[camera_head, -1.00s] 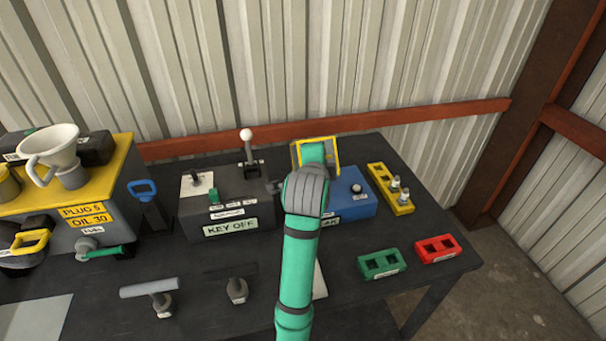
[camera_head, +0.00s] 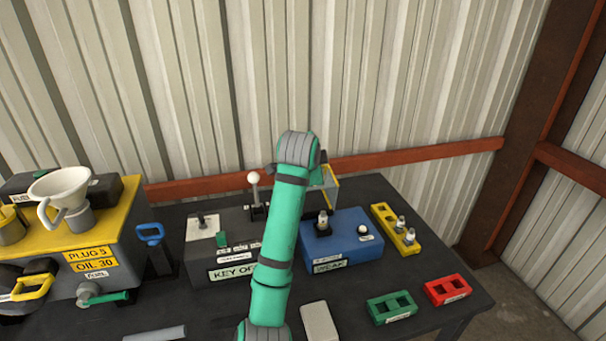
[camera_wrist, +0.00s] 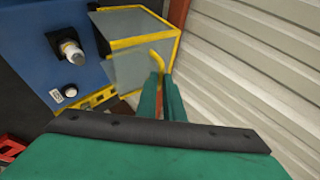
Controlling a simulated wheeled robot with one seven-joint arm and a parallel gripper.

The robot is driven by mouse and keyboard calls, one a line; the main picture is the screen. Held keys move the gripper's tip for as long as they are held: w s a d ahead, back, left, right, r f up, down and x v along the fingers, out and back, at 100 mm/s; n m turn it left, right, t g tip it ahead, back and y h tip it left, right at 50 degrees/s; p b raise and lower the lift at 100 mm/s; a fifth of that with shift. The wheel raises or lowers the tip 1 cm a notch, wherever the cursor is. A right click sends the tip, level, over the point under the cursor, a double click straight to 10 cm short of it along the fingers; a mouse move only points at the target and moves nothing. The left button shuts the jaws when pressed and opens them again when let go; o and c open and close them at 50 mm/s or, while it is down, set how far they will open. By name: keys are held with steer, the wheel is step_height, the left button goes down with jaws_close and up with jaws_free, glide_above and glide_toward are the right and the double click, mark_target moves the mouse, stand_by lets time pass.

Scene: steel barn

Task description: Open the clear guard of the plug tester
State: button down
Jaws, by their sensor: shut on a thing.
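The plug tester is a blue box (camera_head: 352,252) with a label reading WEAK, a spark plug (camera_head: 323,222) standing in a dark socket, and a white button. Its clear guard with yellow edges (camera_head: 337,191) stands tipped up at the tester's back, off the plug. In the wrist view the guard (camera_wrist: 132,44) shows beside the uncovered plug (camera_wrist: 71,53). My gripper (camera_wrist: 160,90) is shut on the guard's yellow handle (camera_wrist: 157,58).
A grey KEY OFF box (camera_head: 228,252) with a lever stands left of the tester. A yellow plug rack (camera_head: 391,222) is to its right, with green (camera_head: 391,308) and red (camera_head: 446,290) holders in front. The corrugated wall (camera_head: 400,80) is close behind the guard.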

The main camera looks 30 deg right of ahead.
steer(key=shift+w+d+r+g, duration=0.2)
steer(key=shift+w+r+g, duration=0.05)
steer(key=shift+w, duration=0.35)
steer(key=shift+w+d+r+g, duration=0.15)
steer(key=shift+w+r+g, duration=0.1)
steer(key=shift+w, duration=0.35)
steer(key=c, duration=1.9)
jaws_free()
steer(key=shift+f, duration=0.15)
steer(key=v, duration=1)
steer(key=shift+s+r, duration=0.2)
steer(key=shift+r, duration=0.15)
steer(key=shift+a, duration=0.1)
